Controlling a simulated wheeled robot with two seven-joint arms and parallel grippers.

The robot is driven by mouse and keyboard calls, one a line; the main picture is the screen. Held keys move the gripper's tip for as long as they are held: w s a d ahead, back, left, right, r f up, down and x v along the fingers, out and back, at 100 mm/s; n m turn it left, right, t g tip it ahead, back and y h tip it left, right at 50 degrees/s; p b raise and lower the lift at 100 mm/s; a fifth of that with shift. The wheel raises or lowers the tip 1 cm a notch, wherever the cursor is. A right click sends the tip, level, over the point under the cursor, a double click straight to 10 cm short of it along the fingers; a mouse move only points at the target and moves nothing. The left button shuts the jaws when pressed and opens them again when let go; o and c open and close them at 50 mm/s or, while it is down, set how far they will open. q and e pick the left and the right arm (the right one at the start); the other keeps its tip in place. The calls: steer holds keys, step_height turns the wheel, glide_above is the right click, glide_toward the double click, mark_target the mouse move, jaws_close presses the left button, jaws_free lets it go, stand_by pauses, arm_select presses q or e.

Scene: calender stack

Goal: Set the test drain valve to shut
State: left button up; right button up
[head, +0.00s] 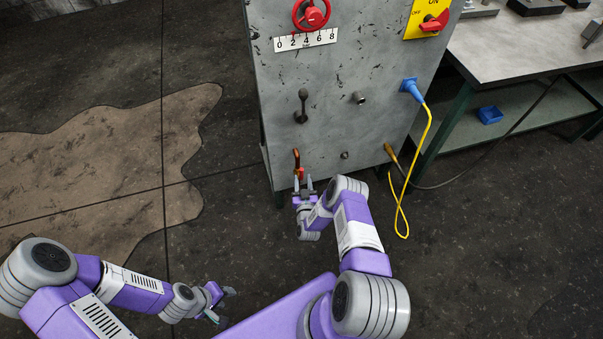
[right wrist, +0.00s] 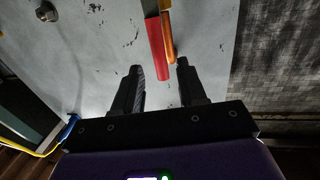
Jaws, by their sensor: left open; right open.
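The drain valve shows as a copper-coloured pipe (head: 296,156) low on the left of the grey cabinet's front, with a small red lever (head: 300,173) at its lower end. In the right wrist view the red lever (right wrist: 156,48) lies alongside the orange pipe (right wrist: 168,36). My right gripper (head: 304,186) is open just below the valve. In the right wrist view the lever's end appears between the fingertips (right wrist: 159,68); I cannot tell whether they touch it. My left gripper (head: 225,300) is open and empty, low over the floor, away from the cabinet.
The grey cabinet (head: 330,100) also carries a red handwheel (head: 312,14), a 0–8 scale (head: 306,40), a dark lever (head: 302,106), a red switch on a yellow plate (head: 434,22) and a blue plug (head: 411,88) with a yellow cable (head: 408,195). A workbench (head: 510,50) stands right. Floor left is clear.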

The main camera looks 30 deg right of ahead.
mark_target(302, 174)
steer(key=shift+b+x, duration=0.7)
steer(key=shift+x, duration=1.55)
steer(key=shift+c, duration=0.4)
jaws_close()
